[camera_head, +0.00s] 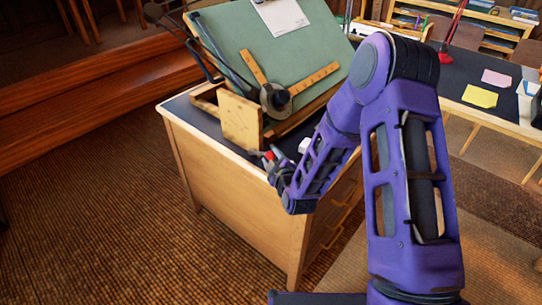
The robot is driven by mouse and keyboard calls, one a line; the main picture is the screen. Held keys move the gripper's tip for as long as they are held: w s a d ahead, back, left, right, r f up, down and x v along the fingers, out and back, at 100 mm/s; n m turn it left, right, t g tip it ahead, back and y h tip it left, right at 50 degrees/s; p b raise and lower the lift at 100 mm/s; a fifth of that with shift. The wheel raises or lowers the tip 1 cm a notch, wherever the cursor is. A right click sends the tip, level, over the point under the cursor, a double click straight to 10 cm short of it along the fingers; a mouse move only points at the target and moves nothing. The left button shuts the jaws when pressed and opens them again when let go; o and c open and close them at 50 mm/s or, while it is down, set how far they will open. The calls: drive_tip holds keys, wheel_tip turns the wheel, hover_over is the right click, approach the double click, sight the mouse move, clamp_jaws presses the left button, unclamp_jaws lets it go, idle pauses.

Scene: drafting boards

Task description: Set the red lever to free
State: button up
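A drafting board (285,55) with a green surface stands tilted on a wooden cabinet (235,185). A small red part (268,155) shows at the cabinet's near edge, beside an upright wooden panel (240,121); it looks like the red lever, but it is too small to tell its setting. My gripper (271,164) is at this red part, at the end of my purple arm. The fingers are small and dark, and I cannot tell whether they touch the red part or are open or shut.
A drafting head with two wooden rulers (316,79) lies on the board, below a white sheet (282,14). A dark desk (465,75) with papers and a red lamp (454,25) stands at right. Wooden steps (100,85) are at left. The brown floor at lower left is clear.

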drive_tip(key=shift+w+r, duration=0.1)
clamp_jaws()
